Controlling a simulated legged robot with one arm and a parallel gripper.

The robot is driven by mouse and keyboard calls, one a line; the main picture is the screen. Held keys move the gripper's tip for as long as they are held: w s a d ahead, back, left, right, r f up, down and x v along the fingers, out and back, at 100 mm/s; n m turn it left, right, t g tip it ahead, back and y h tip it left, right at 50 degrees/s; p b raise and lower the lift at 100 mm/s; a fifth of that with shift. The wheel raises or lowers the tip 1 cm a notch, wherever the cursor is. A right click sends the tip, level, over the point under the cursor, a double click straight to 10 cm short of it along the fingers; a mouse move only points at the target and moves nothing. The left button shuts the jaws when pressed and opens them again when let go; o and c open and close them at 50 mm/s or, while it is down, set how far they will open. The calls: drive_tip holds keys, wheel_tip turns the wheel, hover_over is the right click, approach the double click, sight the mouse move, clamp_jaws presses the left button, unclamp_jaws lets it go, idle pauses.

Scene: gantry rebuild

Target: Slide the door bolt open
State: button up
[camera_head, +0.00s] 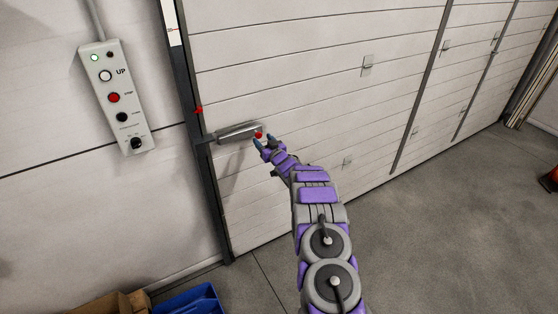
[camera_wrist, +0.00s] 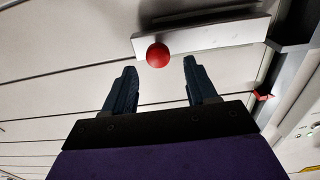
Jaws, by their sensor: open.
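The door bolt (camera_head: 236,132) is a grey metal bar on the left edge of the white sectional door, with a small red knob (camera_head: 259,134) at its right end. My gripper (camera_head: 266,144) is right at the knob in the head view. In the wrist view, the bolt's plate (camera_wrist: 215,36) runs across the top and the round red knob (camera_wrist: 158,55) stands out from it. The two dark fingers of my gripper (camera_wrist: 160,78) are open and spread, one on each side of the knob's line. The knob sits just beyond the fingertips; I cannot tell whether anything touches.
A control box (camera_head: 118,97) with buttons hangs on the wall to the left. A dark door frame (camera_head: 199,140) stands beside the bolt. A blue bin (camera_head: 190,302) and cardboard box (camera_head: 112,305) lie at bottom left.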

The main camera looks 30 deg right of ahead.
drive_tip(key=shift+s, duration=0.55)
drive_tip(key=s+p, duration=0.1)
drive_tip(key=s, duration=1.2)
drive_tip(key=shift+d+p, duration=0.2)
drive_tip(key=shift+p, duration=0.1)
drive_tip(key=shift+a+f, duration=0.1)
drive_tip(key=shift+a, duration=0.1)
